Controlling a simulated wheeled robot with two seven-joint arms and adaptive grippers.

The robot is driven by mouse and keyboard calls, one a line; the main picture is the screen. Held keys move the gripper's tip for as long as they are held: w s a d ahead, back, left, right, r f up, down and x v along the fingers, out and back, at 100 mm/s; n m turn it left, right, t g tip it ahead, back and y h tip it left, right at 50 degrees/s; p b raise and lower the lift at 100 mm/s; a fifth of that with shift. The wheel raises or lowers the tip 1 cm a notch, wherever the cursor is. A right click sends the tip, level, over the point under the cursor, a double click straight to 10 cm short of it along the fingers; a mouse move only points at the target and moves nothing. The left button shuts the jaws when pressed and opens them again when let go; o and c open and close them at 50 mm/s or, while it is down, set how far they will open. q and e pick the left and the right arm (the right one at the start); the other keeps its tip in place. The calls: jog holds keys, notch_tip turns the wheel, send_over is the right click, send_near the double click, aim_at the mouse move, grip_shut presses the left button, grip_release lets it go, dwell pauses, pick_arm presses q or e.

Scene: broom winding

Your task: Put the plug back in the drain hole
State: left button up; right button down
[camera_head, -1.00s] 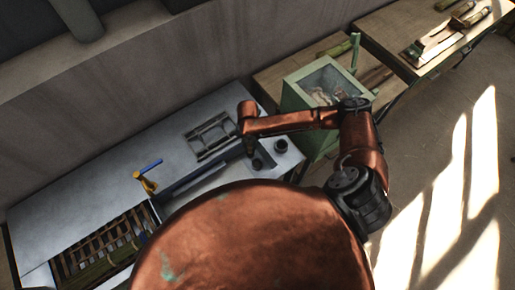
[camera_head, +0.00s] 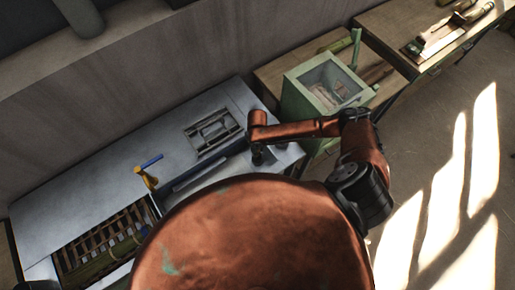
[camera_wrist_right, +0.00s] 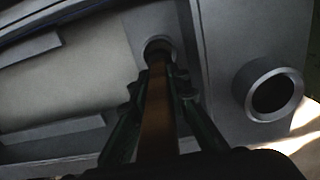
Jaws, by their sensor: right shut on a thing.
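My right gripper (camera_head: 260,154) is at the right end of the grey metal bench. In the right wrist view its two dark fingers (camera_wrist_right: 158,86) are shut on a long brown piece, which I take to be the plug (camera_wrist_right: 157,118). The far end of the plug points at a round, rimmed hole (camera_wrist_right: 151,44) in the metal, apparently the drain hole. I cannot tell whether the tip is inside the hole or just above it.
A dark, thick-rimmed round socket (camera_wrist_right: 247,90) stands right of the hole. The bench (camera_head: 110,165) has a blue-handled brass tap (camera_head: 147,174), a slotted plate (camera_head: 212,131) and a slatted tray (camera_head: 97,246). A green glass-topped box (camera_head: 290,101) stands beyond its right end.

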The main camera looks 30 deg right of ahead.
jog(key=shift+f+b, duration=1.05)
jog(key=shift+f, duration=0.45)
jog(key=shift+p, duration=0.5)
jog(key=shift+f+b, duration=0.4)
jog(key=shift+f, duration=0.1)
dwell(0.4)
jog(key=c, duration=2.1)
grip_release()
notch_tip(320, 180, up, 11)
jog(key=p, duration=1)
